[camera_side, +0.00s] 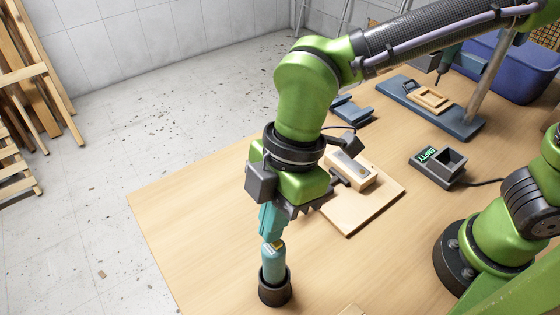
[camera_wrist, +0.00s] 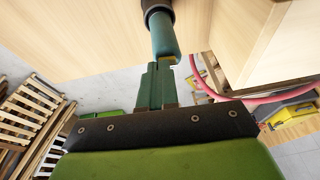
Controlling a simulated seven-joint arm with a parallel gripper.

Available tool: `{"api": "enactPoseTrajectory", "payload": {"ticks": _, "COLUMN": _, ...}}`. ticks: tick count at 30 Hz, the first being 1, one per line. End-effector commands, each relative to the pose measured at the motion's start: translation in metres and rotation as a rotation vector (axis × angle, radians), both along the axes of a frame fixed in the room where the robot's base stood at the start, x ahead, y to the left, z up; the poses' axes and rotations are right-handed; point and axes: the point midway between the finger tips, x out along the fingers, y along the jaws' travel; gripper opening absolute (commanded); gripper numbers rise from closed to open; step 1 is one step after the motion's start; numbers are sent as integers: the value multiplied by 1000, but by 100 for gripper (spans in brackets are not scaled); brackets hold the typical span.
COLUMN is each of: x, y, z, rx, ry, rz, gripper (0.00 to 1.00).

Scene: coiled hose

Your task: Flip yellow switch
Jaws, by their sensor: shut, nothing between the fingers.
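A teal cylinder (camera_side: 273,265) stands upright in a dark round holder (camera_side: 275,291) near the front edge of the table. A small yellow part (camera_side: 278,244), which looks like the yellow switch, shows at its top. My gripper (camera_side: 271,236) points down directly above it, shut and empty, with its teal fingertips at or very close to the cylinder's top. In the wrist view, the fingertips (camera_wrist: 160,66) meet the end of the cylinder (camera_wrist: 164,36), and a bit of yellow (camera_wrist: 172,60) shows beside them. The fingers partly hide the switch, so I cannot tell its position or whether they touch.
A wooden board with a block and metal plate (camera_side: 350,167) lies behind my gripper. A dark box with a green display (camera_side: 437,165), a blue-grey base (camera_side: 430,108) and a blue bin (camera_side: 510,70) stand farther right. The table left of the cylinder is clear.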

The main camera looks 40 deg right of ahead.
Motion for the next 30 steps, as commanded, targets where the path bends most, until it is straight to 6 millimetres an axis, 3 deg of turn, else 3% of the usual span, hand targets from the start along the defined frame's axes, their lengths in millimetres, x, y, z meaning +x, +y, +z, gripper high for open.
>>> {"api": "enactPoseTrajectory", "payload": {"ticks": 18, "x": -17, "y": -1, "z": 2, "rx": -6, "ry": 1, "rz": 4, "gripper": 0}}
{"api": "enactPoseTrajectory", "payload": {"ticks": 30, "x": -15, "y": 0, "z": 9, "rx": -2, "ry": -2, "rz": 2, "gripper": 0}}
